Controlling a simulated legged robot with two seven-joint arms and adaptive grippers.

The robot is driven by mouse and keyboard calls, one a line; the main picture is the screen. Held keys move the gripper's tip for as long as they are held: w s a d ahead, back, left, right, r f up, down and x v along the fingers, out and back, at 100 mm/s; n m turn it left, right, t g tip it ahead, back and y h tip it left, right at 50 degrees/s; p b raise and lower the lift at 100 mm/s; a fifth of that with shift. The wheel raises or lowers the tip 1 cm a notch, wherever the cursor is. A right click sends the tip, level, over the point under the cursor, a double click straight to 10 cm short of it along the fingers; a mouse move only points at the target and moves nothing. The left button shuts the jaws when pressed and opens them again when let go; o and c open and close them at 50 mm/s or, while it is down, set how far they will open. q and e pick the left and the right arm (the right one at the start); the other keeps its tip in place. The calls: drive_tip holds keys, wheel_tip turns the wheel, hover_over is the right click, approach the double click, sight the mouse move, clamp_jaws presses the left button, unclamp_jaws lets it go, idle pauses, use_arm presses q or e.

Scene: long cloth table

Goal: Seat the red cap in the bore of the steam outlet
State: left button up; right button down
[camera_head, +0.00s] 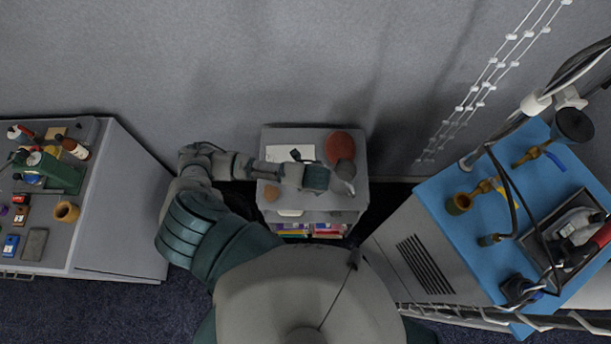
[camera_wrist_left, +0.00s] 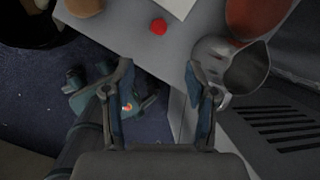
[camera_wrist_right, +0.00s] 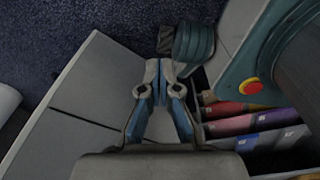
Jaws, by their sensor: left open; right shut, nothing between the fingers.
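A small round red cap (camera_wrist_left: 158,26) lies on the grey cabinet top, near its front edge, in the left wrist view. It is not visible in the head view, where my left arm covers part of that top. My left gripper (camera_wrist_left: 158,72) is open and empty, with the cap ahead of its fingertips and apart from them. My right gripper (camera_wrist_right: 159,68) is shut and empty in the right wrist view. On the blue table, brass fittings (camera_head: 459,203) stick out; I cannot tell which is the steam outlet, or see its bore clearly.
A metal jug (camera_wrist_left: 212,62) stands close to my left gripper's right finger, with a red rounded object (camera_head: 340,146) behind it. White paper (camera_head: 291,153) lies on the cabinet. Cables cross the blue table (camera_head: 437,190). A left-hand table (camera_head: 86,250) holds several small items.

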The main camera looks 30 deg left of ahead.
use_arm(q)
drive_tip(key=f+m, duration=0.1)
drive_tip(key=f, duration=0.2)
drive_tip(key=w+a+f+m, duration=0.1)
drive_tip(key=f+m, duration=0.1)
drive_tip(key=f, duration=0.1)
drive_tip(key=w+a+f+m, duration=0.1)
drive_tip(key=f, duration=0.3)
drive_tip(key=shift+w+m+t, duration=0.2)
drive_tip(key=shift+m+t, duration=0.1)
drive_tip(key=shift+m, duration=0.1)
drive_tip(key=x, duration=0.5)
drive_tip(key=shift+s+a+f, duration=0.15)
drive_tip(key=shift+a+f, duration=0.1)
drive_tip(key=shift+a, duration=0.1)
drive_tip(key=c, duration=1)
use_arm(e)
drive_tip(key=shift+s+r, duration=0.45)
drive_tip(key=shift+s, duration=0.05)
use_arm(q)
drive_tip(key=shift+r, duration=0.1)
